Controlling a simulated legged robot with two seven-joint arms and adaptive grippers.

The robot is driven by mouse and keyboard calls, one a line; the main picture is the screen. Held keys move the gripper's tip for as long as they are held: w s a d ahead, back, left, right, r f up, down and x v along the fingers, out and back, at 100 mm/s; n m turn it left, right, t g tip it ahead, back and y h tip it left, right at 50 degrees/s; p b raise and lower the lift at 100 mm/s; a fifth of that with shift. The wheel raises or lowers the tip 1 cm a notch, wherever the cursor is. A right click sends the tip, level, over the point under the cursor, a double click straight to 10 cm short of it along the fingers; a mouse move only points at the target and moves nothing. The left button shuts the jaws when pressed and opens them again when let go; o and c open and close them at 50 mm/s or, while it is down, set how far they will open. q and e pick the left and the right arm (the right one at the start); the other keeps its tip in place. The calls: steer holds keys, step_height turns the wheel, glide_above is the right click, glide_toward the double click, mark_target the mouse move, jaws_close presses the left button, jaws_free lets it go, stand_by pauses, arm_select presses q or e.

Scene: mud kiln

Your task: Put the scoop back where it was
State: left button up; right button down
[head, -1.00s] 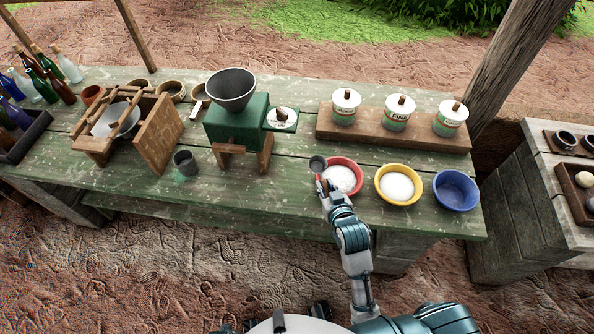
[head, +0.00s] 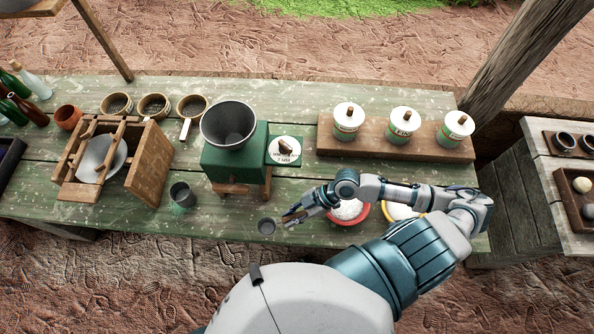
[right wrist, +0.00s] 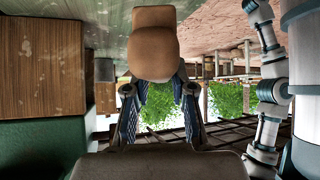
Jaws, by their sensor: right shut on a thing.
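In the right wrist view a tan wooden piece, which looks like the scoop's handle (right wrist: 153,45), sits between the fingers (right wrist: 156,95). The red bowl (head: 364,210) of white powder is partly covered by my right arm. My left gripper is out of view.
A wooden frame (head: 150,160) is farther left. Lidded jars stand on a wooden block (head: 380,146). The yellow bowl (head: 398,208) is partly hidden.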

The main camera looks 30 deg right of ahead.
steer(key=w+d, duration=0.1)
steer(key=d, duration=0.1)
steer(key=w+d, duration=0.3)
steer(key=d, duration=0.1)
steer(key=shift+w+d+f, duration=0.15)
steer(key=shift+w+f, duration=0.1)
steer(key=shift+f, duration=0.05)
steer(key=w+d, duration=0.1)
steer(key=w, duration=0.1)
steer(key=w+d, duration=0.1)
steer(key=d, duration=0.1)
steer(key=w+d, duration=0.2)
steer(key=shift+w+f, duration=0.35)
steer(key=shift+f, duration=0.05)
steer(key=f, duration=0.3)
steer(key=shift+d+f, duration=0.25)
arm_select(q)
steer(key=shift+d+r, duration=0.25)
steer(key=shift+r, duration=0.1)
arm_select(e)
steer(key=shift+d, duration=0.15)
steer(key=c, duration=1)
jaws_free()
steer(key=shift+f, duration=0.1)
steer(key=shift+c, duration=0.2)
steer(key=shift+o, duration=0.3)
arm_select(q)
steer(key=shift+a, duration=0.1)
